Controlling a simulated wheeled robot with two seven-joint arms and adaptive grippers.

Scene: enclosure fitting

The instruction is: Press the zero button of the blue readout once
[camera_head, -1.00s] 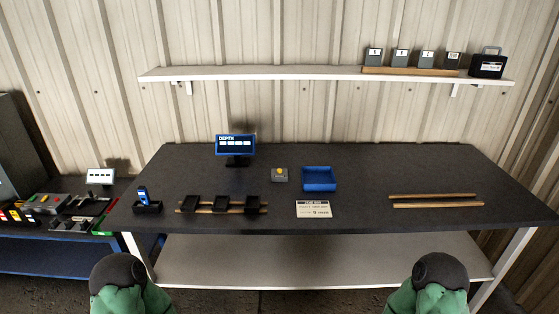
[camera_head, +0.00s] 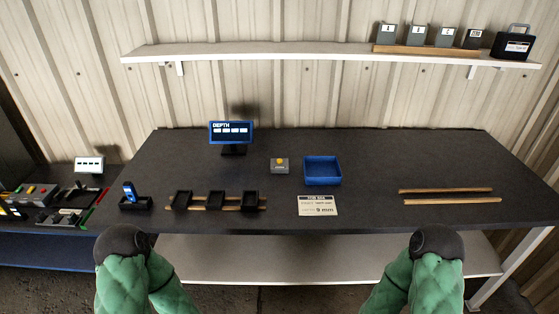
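The blue readout (camera_head: 231,133), headed DEPTH, stands on a dark stand at the back left of the dark table. Its display shows several white marks, too small to read. A small grey box with a yellow button (camera_head: 280,164) sits on the table to the right of the readout. A small blue handheld device (camera_head: 129,190) stands in a black holder at the table's left front. I cannot tell which of these carries the zero button. Both my green-sleeved arms show at the bottom edge, in front of the table. Neither gripper shows.
A blue tray (camera_head: 322,182) and a printed card (camera_head: 318,206) lie at the middle. Two wooden strips (camera_head: 450,196) lie at right. A shelf (camera_head: 300,52) holds grey boxes and a black case. The table's right rear is clear.

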